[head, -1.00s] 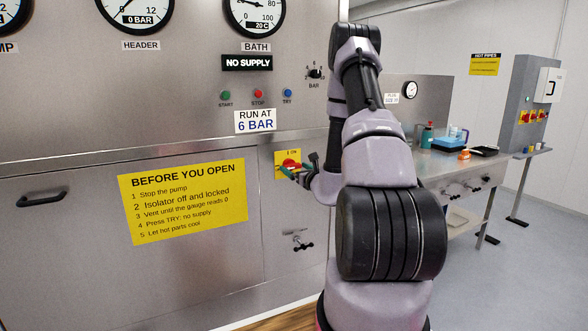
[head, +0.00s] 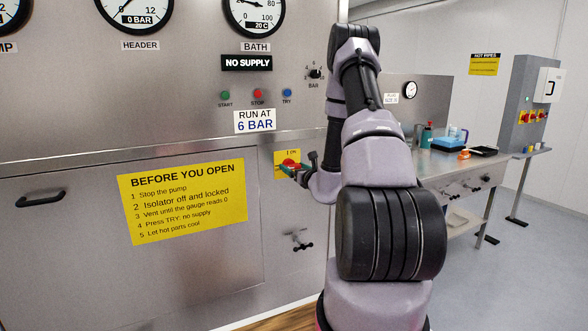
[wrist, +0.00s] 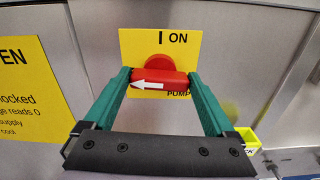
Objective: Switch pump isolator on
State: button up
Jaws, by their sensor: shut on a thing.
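The pump isolator is a red rotary handle (wrist: 172,78) on a yellow plate (wrist: 190,48) marked "I ON" at the top and "PUMP" below, partly covered. In the wrist view the handle lies crosswise, and its white arrow points left, not up at the ON mark. My gripper (wrist: 159,79) is shut on the handle, with one green finger at each end of it. In the head view the red handle (head: 290,163) shows on its yellow plate (head: 280,156), with my gripper (head: 292,171) at it. The lower part of the plate is hidden there.
A "NO SUPPLY" sign (head: 247,63) and start, stop and try buttons (head: 258,94) are above. A small valve handle (head: 299,242) sticks out below the isolator. A bench (head: 440,165) stands to the right. Open floor lies beyond it.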

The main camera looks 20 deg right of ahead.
jog(key=m, duration=0.4)
jog(key=shift+d, duration=0.1)
jog(key=m, duration=0.4)
jog(key=shift+d+m, duration=0.1)
jog(key=shift+m, duration=0.2)
jog(key=m, duration=0.4)
jog(key=shift+f, duration=0.15)
jog(key=shift+f+m, duration=0.1)
jog(key=shift+m, duration=2.2)
jog(key=o, duration=1.1)
jog(key=shift+c, duration=0.2)
jog(key=shift+s, duration=0.1)
jog(key=s, duration=1)
jog(key=shift+s+d, duration=0.25)
jog(key=shift+s, duration=0.1)
